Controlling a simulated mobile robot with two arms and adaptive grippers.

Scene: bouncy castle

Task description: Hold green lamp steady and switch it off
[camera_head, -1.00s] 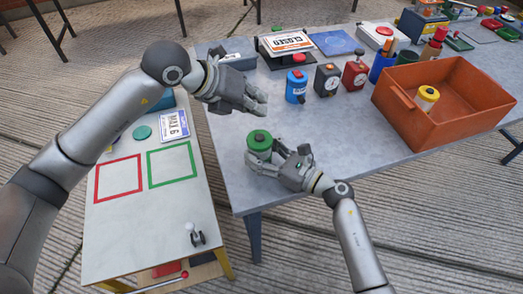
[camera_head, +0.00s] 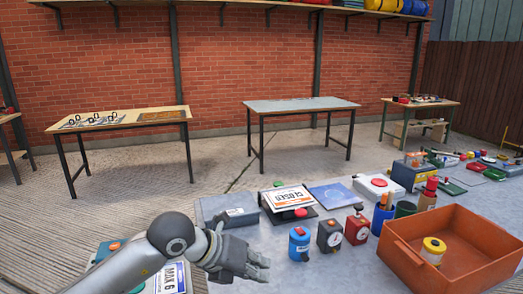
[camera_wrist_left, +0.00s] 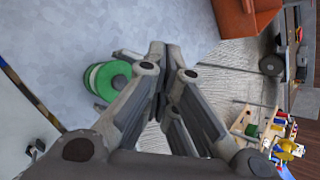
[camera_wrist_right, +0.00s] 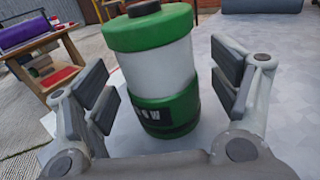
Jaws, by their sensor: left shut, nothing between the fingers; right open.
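The green lamp (camera_wrist_right: 160,75) has a green top with a dark button, a pale middle and a green base with a dark label. It stands on the grey table (camera_wrist_right: 285,35), between the spread fingers of my right gripper (camera_wrist_right: 160,68), which is open. I cannot tell whether a finger touches it. The left wrist view shows the lamp's green top (camera_wrist_left: 108,80) beside my left gripper (camera_wrist_left: 160,52), which is shut and empty. In the head view, my left gripper (camera_head: 262,264) is above the table; the lamp and right gripper are out of that view.
A blue canister (camera_head: 299,245), a black device (camera_head: 329,236) and a red device (camera_head: 357,229) stand right of my left gripper. An orange crate (camera_head: 465,250) holds a yellow canister (camera_head: 432,250). A CLOSED sign (camera_head: 290,200) is behind them.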

